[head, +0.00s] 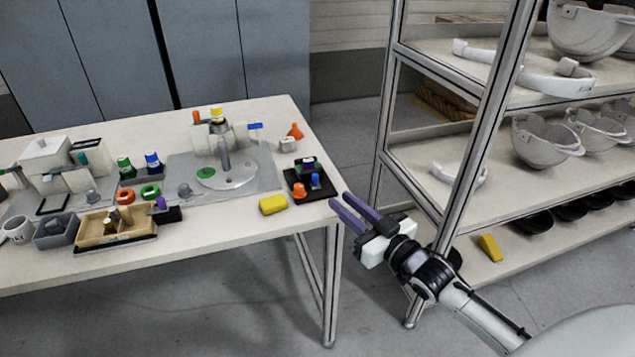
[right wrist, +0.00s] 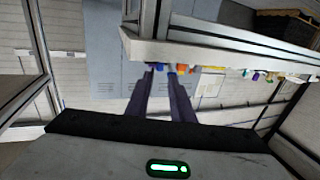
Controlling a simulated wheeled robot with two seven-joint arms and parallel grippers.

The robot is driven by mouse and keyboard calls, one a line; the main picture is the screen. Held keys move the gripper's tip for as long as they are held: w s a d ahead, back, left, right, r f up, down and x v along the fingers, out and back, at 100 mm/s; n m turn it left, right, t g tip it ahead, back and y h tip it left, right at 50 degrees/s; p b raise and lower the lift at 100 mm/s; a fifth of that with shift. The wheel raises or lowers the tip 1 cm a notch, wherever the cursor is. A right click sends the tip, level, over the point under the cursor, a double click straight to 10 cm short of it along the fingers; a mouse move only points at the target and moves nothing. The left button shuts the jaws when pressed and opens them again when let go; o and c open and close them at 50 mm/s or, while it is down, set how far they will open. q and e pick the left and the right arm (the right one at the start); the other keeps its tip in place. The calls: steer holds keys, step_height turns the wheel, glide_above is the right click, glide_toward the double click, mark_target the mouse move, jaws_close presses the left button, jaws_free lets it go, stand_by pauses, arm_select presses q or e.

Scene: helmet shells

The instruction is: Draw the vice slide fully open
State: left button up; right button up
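I cannot tell for sure which part is the vice slide. A grey-white fixture (head: 226,172) with a round plate and an upright lever stands toward the back right of the table. A white block-like machine (head: 48,158) stands at the table's left. My right gripper (head: 339,198) has two purple fingers, spread apart and empty, just off the table's right corner. Nothing shows between the fingers in the right wrist view (right wrist: 160,73). My left gripper is not in view.
On the table (head: 220,222), a yellow block (head: 273,204), a black tray (head: 310,182), a wooden box (head: 115,228), a grey bin (head: 56,231) and a mug (head: 17,229) stand nearby. A metal-framed shelf (head: 470,125) with helmet shells (head: 543,142) rises close beside my right arm.

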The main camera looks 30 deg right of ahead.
mark_target(317, 181)
steer(key=w, duration=0.9)
steer(key=shift+w+a+r+b, duration=0.1)
steer(key=shift+a+b, duration=0.25)
steer(key=shift+a, duration=0.05)
jaws_close()
